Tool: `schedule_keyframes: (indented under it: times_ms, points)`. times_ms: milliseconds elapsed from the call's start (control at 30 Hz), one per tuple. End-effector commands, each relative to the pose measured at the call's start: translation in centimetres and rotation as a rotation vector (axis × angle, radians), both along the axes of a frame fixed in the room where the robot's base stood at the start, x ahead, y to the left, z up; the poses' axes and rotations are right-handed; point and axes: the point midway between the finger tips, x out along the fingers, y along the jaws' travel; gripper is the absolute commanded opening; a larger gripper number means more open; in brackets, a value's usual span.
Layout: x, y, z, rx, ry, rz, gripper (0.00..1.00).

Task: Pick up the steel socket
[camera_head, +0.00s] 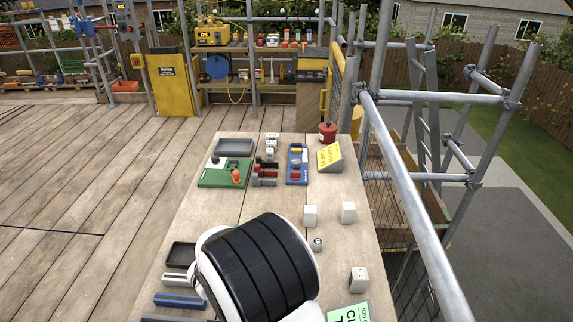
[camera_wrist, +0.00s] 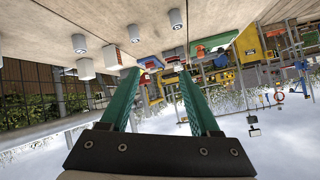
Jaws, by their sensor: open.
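In the wrist view, my gripper (camera_wrist: 157,76) is open, with two green fingers apart and nothing held between them. Several small grey pieces with round ends stand on the bench, one left (camera_wrist: 79,43), one nearer the middle (camera_wrist: 134,33) and one further right (camera_wrist: 176,19). In the head view, a small pale piece with a dark round mark (camera_head: 317,243) stands right of my arm. It may be the steel socket, but I cannot tell for certain which piece is. My gripper is hidden behind my arm in the head view.
Pale blocks (camera_head: 310,216) (camera_head: 348,212) and a marked one (camera_head: 359,279) stand on the wooden bench (camera_head: 215,215). A green tray (camera_head: 224,172), a blue holder (camera_head: 297,164), a yellow sign (camera_head: 329,157) and a red pot (camera_head: 327,132) are at its far end. Scaffold rails run along the right.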

Motion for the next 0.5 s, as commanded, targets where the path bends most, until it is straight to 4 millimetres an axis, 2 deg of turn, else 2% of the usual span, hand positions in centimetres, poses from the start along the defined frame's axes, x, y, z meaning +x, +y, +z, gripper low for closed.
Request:
schedule_keyframes:
  times_ms: [33, 100, 200, 267, 500]
  points:
    - [-0.4, 0.3, -2.0, -0.097, -0.033, -0.037, 0.63]
    - [-1.1, -0.1, -3.6, -0.22, -0.08, -0.088, 0.63]
    - [-1.8, -0.5, -4.5, -0.326, -0.114, -0.126, 0.63]
    - [-1.5, -0.9, -4.9, -0.35, -0.122, -0.138, 0.63]
    - [4.1, -3.3, -7.4, -0.353, -0.123, -0.143, 0.63]
